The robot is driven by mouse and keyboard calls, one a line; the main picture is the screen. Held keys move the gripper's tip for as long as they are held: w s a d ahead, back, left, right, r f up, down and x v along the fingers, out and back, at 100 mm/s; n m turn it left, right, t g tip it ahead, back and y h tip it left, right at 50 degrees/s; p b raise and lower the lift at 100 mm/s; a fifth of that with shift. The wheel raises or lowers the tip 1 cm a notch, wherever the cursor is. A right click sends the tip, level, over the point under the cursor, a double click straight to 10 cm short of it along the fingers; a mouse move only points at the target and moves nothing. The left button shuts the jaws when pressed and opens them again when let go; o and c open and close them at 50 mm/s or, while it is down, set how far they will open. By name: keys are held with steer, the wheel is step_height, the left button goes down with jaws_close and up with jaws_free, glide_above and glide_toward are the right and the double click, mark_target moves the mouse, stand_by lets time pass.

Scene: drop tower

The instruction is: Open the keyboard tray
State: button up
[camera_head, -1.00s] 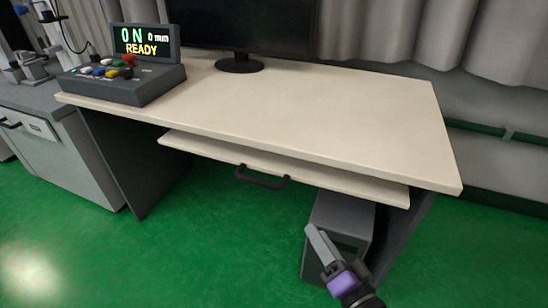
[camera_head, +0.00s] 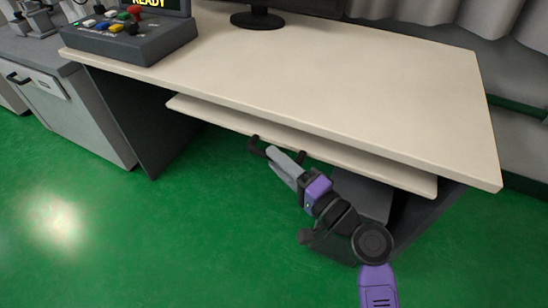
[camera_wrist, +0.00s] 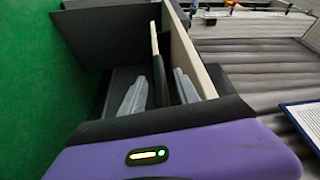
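The keyboard tray (camera_head: 220,117) is a thin pale board just below the desk top, with a strip of its front showing. Its dark bar handle (camera_head: 256,148) is on the front edge, partly hidden by my gripper. My gripper (camera_head: 277,157) is at the handle in the head view. In the wrist view, the two grey fingers of my gripper (camera_wrist: 160,90) stand apart, with a dark bar that looks like the handle (camera_wrist: 160,82) between them. The tray's edge (camera_wrist: 154,42) shows just beyond. I cannot tell whether the fingers touch the handle.
The pale desk top (camera_head: 330,80) overhangs the tray. A button console (camera_head: 130,40) and a monitor stand (camera_head: 257,18) are on it. A dark grey box (camera_head: 362,195) stands under the desk at right, behind my arm. Green floor (camera_head: 190,220) is clear in front and left.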

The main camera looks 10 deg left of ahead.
steer(key=shift+x, duration=0.85)
jaws_close()
stand_by(0.8)
